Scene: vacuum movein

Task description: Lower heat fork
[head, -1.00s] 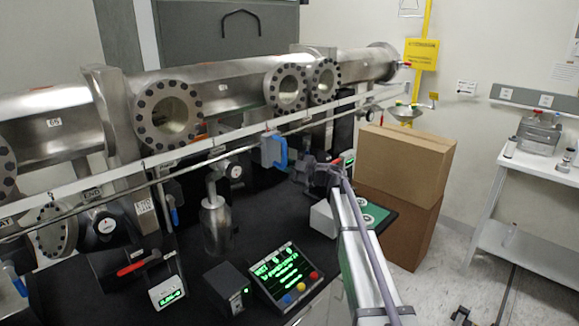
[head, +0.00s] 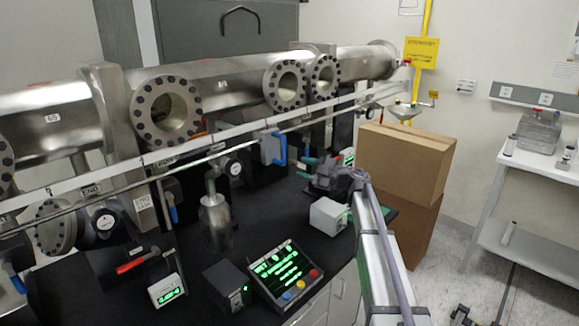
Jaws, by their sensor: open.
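No part is clearly recognisable as the heat fork in the head view. My gripper (head: 305,168) is in front of the steel beam tube, above the black bench. A control panel (head: 285,275) with green text and coloured buttons lies at the bench's front.
A white box (head: 327,216) sits close below my gripper. Stacked cardboard boxes (head: 405,160) stand to the right. The steel tube (head: 235,85) and rail (head: 215,138) cross behind. A dark box (head: 226,287) and a metal bottle (head: 214,220) occupy the bench.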

